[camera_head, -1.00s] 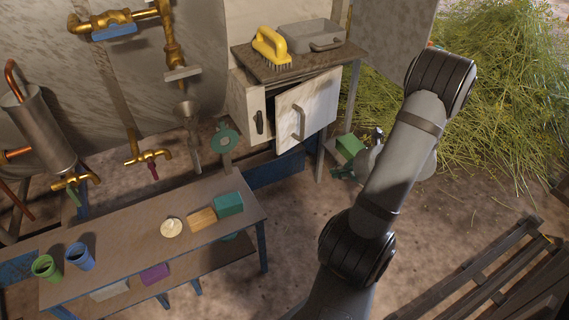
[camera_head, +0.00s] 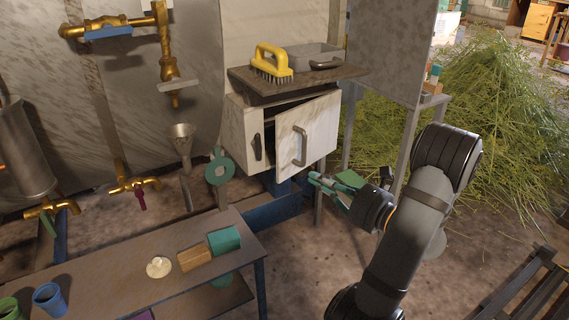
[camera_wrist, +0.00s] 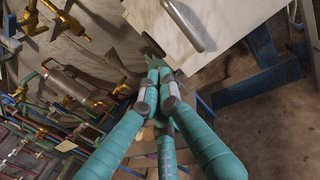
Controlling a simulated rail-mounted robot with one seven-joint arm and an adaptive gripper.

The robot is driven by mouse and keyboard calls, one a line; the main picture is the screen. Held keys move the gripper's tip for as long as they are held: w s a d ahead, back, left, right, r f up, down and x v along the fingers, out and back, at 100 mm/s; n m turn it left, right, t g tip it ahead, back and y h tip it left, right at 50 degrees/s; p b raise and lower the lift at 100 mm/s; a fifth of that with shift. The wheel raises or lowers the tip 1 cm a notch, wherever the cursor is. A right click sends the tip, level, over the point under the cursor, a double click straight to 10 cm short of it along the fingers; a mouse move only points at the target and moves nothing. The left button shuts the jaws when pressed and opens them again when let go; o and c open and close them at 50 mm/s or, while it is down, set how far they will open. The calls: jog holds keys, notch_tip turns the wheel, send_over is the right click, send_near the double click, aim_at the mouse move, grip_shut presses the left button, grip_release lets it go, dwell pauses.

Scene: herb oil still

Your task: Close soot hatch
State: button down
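The soot hatch is a pale, stained door (camera_head: 318,127) with a grey bar handle (camera_head: 300,147) on a box under a small shelf. It stands ajar, with a dark gap along its top and left side. My gripper (camera_head: 313,179), with teal fingers, is just below the door's lower edge and apart from the handle. In the wrist view the fingertips (camera_wrist: 157,66) are drawn together with nothing seen between them. The door (camera_wrist: 225,20) and handle (camera_wrist: 183,24) show above and right of them there. A dark latch (camera_head: 257,147) is on the box's left face.
A yellow brush (camera_head: 270,62) and grey tray (camera_head: 312,57) rest on the shelf (camera_head: 345,72) above the box. A teal round disc (camera_head: 220,171) is left of it. A bench (camera_head: 130,265) with small blocks stands front left. A metal table leg (camera_head: 408,150) is behind my arm.

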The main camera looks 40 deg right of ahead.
jog(key=b, duration=0.2)
send_near(285, 161)
jog(key=w+a+r, duration=0.1)
jog(key=w, duration=0.1)
jog(key=w+a+r, duration=0.1)
jog(key=w, duration=0.1)
jog(key=w+a+r, duration=0.1)
jog(key=w+a, duration=0.1)
jog(key=shift+w, duration=0.25)
jog(key=shift+p, duration=0.3)
